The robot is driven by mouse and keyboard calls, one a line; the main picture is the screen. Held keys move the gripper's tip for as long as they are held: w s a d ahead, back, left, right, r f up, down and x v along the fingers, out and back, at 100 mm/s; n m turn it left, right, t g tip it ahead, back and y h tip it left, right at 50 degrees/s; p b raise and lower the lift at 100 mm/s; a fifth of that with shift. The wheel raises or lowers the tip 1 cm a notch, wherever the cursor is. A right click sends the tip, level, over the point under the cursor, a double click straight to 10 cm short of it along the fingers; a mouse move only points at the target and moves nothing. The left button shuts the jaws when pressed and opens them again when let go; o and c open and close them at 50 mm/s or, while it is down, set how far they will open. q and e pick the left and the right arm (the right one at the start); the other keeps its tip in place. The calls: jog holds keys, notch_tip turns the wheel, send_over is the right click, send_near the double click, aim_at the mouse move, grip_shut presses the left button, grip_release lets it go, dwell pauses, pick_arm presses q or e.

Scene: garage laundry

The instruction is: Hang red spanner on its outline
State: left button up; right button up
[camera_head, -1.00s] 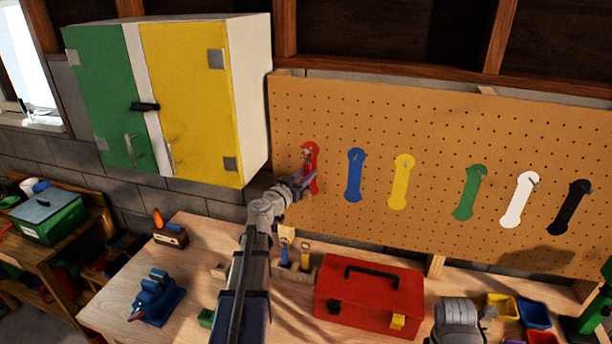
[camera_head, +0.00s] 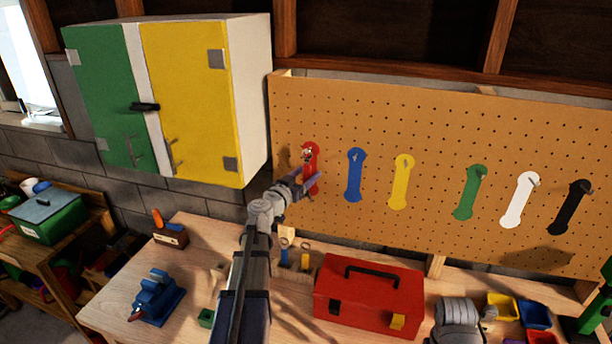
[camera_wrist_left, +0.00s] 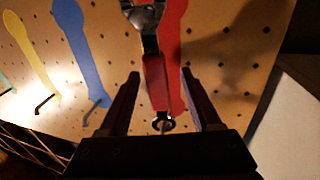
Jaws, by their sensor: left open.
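The red spanner (camera_wrist_left: 157,82) has a red handle, a metal head and a small ring end. In the left wrist view it is in front of its red outline (camera_wrist_left: 174,50), slightly offset from it. Its ring end appears to be on the peg, though the contact is small and dark. In the head view the red outline (camera_head: 311,174) is leftmost on the pegboard, and the spanner is hard to separate from it. My left gripper (camera_head: 306,178) is at the outline. Its fingers (camera_wrist_left: 161,80) are open, one on each side of the handle, with visible gaps. My right gripper is not seen.
The pegboard (camera_head: 430,135) also bears blue (camera_head: 354,177), yellow (camera_head: 401,182), green (camera_head: 470,193), white and black outlines with pegs. A green-and-yellow cabinet (camera_head: 185,105) hangs close on the left. A red toolbox (camera_head: 368,300) and blue vise (camera_head: 155,298) stand on the bench below.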

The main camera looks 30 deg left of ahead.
pick_arm(q)
jog(key=shift+s, duration=0.1)
jog(key=s, duration=0.7)
jog(key=shift+s, duration=0.3)
jog(key=shift+a, duration=0.1)
